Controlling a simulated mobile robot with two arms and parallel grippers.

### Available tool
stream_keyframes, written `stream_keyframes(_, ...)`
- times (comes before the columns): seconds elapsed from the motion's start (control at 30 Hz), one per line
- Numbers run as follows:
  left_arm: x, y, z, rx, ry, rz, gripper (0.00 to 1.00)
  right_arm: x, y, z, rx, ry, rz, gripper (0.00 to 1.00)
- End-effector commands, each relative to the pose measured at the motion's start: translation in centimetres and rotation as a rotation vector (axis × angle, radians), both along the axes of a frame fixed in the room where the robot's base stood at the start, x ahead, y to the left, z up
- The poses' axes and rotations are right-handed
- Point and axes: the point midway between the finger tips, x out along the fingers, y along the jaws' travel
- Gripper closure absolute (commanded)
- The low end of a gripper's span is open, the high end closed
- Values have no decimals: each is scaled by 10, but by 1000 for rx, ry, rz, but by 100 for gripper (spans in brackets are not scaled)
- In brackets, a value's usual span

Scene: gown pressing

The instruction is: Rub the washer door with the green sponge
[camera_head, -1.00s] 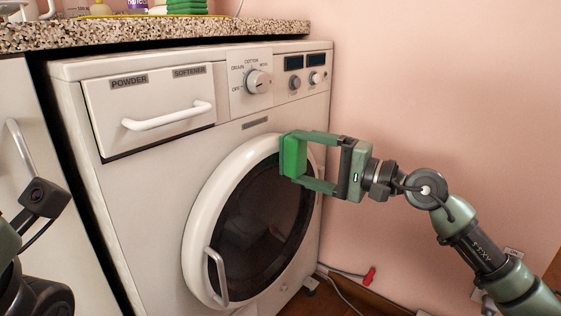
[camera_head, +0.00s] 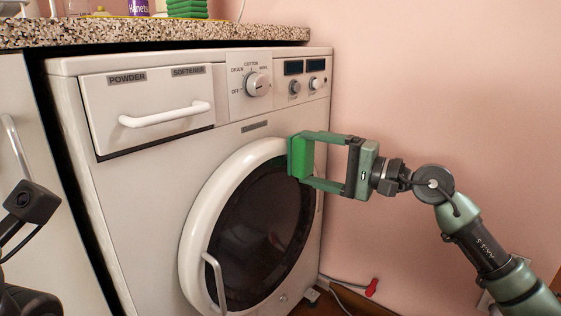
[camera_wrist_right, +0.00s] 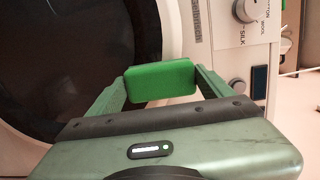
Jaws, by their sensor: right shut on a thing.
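The washer door (camera_head: 250,235) is a round dark glass with a white ring and a handle at its lower left. It is closed on the front of the white washer. My right gripper (camera_head: 301,158) is shut on the green sponge (camera_head: 297,157), with a finger on each end of it. The sponge is at the upper right part of the door's rim; I cannot tell whether it touches. In the right wrist view the sponge (camera_wrist_right: 160,81) spans the two fingertips in front of the door glass (camera_wrist_right: 75,60). Only part of my left arm shows at the left edge; its fingers are out of view.
A drawer with a white handle (camera_head: 165,114) and a dial (camera_head: 257,84) are above the door. A pink wall stands at the right. A red-ended cable (camera_head: 371,288) lies on the floor.

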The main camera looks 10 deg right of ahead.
Motion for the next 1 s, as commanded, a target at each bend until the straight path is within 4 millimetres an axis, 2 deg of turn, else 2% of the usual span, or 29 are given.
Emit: stream_keyframes(1.0, 2, 0, -3, 0, 5, 1, 64, -3, 3, 0, -2, 1, 2, 65)
